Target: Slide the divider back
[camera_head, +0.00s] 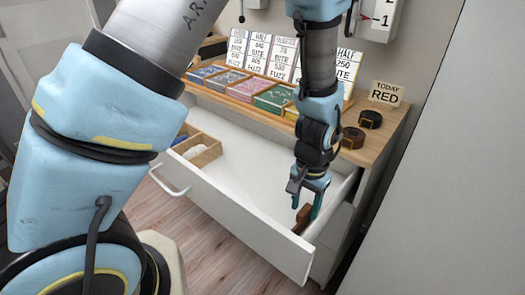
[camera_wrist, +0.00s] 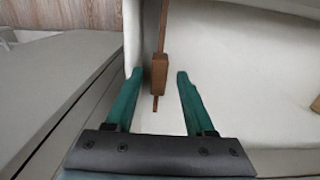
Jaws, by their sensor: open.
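The divider (camera_wrist: 159,75) is a thin brown wooden strip with a thicker block on it, standing in the open white drawer (camera_head: 262,238). In the head view the divider (camera_head: 301,222) shows near the drawer's right end, partly hidden behind my fingers. My gripper (camera_head: 304,208) points down over that end of the drawer. In the wrist view my gripper (camera_wrist: 160,76) is open, with one green finger on each side of the block and a gap to both. Whether the fingertips are level with the block is hard to tell.
A wooden compartment box (camera_head: 203,150) with blue and white items sits at the drawer's left end. The drawer's middle is bare. On the wooden top (camera_head: 372,136) are colored trays with cards behind, two dark round objects (camera_head: 370,119) and a "TODAY RED" sign (camera_head: 386,94).

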